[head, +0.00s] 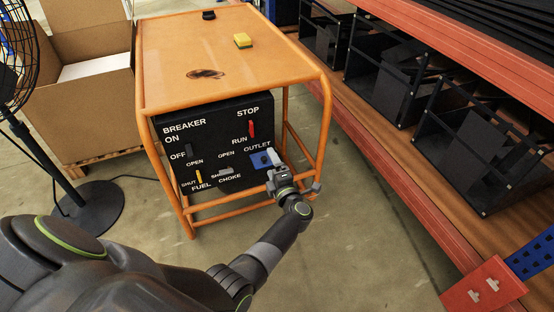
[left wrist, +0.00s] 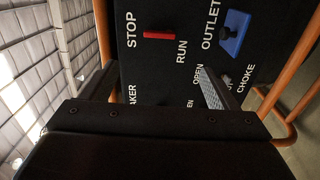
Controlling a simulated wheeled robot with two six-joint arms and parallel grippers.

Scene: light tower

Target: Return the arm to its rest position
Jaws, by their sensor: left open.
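My left arm reaches in from the lower left of the head view. Its gripper (head: 280,172) is in front of the lower right part of a black control panel (head: 215,130), beside the blue outlet (head: 261,159). In the left wrist view the gripper's fingers (left wrist: 155,88) are spread apart with nothing between them, facing the panel. The outlet (left wrist: 233,32) and the red run/stop switch (left wrist: 159,35) show beyond the fingers. In the head view the red switch (head: 251,129) stands between STOP and RUN. My right gripper is not in view.
An orange tubular frame (head: 324,110) surrounds the panel, close to my gripper. A black fan (head: 85,205) and cardboard box (head: 100,115) stand left. Shelving (head: 400,175) is at right. Open floor (head: 350,250) lies between.

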